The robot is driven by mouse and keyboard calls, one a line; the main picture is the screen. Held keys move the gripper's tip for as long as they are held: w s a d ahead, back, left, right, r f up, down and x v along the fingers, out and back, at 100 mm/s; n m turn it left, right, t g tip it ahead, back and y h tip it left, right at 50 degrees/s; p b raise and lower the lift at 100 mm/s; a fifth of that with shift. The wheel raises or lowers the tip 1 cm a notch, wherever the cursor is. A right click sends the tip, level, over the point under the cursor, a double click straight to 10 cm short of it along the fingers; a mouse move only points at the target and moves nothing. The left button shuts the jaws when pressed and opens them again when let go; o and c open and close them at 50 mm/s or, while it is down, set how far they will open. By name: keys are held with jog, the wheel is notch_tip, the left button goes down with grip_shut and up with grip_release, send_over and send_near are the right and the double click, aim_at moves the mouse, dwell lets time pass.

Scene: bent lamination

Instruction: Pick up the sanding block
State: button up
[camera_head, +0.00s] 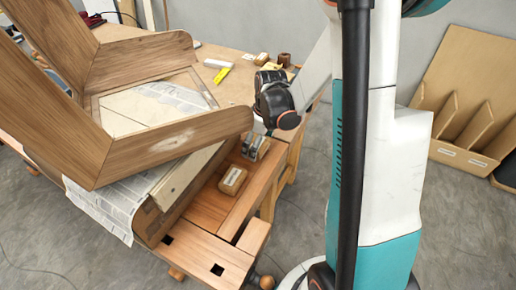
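A small tan block with a pale label on top, which looks like the sanding block (232,180), lies on the reddish wooden workbench (208,214), right of the bent wooden piece. My gripper (255,150) hangs from the black wrist just beyond the block, up and to the right of it in the picture. Its two grey fingers look apart, with nothing seen between them. They show small, and their height above the bench is hard to judge. The gripper and block look apart.
A large bent wooden lamination (170,148) rises over the left side of the bench, with newspaper (112,203) under it. A yellow tool (221,75), a small block (261,58) and a brown cup (284,60) stand at the back. A cardboard rack (465,150) stands at right.

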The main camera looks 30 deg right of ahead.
jog(key=shift+c, duration=0.5)
jog(key=c, duration=1.1)
jog(key=shift+o, duration=0.2)
jog(key=shift+r, duration=0.15)
notch_tip(320, 180, up, 28)
jog(key=p, duration=0.8)
jog(key=shift+o, duration=0.6)
